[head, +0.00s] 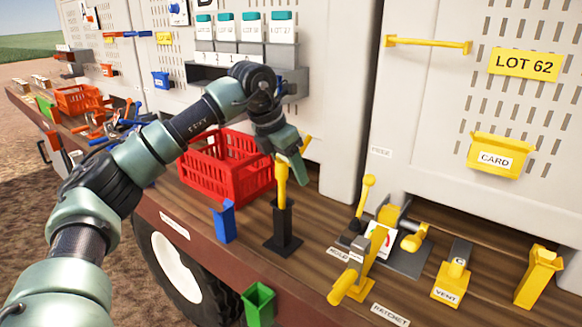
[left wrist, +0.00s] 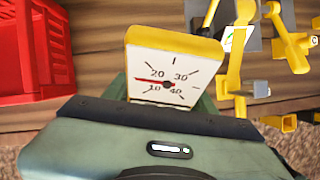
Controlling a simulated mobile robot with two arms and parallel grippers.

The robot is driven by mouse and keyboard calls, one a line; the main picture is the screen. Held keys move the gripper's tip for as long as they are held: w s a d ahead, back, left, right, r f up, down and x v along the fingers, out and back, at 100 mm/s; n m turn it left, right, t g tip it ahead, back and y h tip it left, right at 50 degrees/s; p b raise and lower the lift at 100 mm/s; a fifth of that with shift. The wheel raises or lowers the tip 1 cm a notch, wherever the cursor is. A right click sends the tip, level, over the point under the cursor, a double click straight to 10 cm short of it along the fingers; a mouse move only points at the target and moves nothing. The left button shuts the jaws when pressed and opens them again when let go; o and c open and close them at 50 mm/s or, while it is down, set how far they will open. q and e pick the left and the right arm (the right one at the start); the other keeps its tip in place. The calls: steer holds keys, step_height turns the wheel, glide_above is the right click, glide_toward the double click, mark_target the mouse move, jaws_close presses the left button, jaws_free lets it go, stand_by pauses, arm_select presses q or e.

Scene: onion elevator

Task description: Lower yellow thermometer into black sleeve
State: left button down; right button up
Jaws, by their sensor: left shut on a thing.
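The yellow thermometer (head: 282,182) hangs upright from my left gripper (head: 290,155), which is shut on it. In the left wrist view, the thermometer's white dial (left wrist: 166,80) faces the camera below a yellow top edge, with its needle left of centre. The black sleeve (head: 283,222) stands upright on a flat black foot on the wooden deck. The thermometer's narrow lower end is at the sleeve's mouth in the head view; I cannot tell whether the tip is inside or just behind the rim. The sleeve is hidden in the left wrist view. My right gripper is not in view.
A red crate (head: 222,185) stands behind and left of the sleeve. A blue holder (head: 225,222) is just left of it, and a green holder (head: 258,303) is at the front edge. Yellow levers (head: 365,190) and a yellow VENT block (head: 452,285) stand to the right.

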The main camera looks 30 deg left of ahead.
mark_target(282, 160)
arm_select(q)
steer(key=shift+f+b, duration=0.55)
steer(key=shift+f, duration=0.55)
steer(key=shift+c, duration=2.1)
jaws_free()
steer(key=b+v, duration=0.1)
steer(key=v, duration=0.6)
steer(key=shift+s+a+r, duration=0.1)
steer(key=shift+s+r, duration=0.05)
steer(key=shift+r, duration=0.2)
steer(key=shift+s+f, duration=0.1)
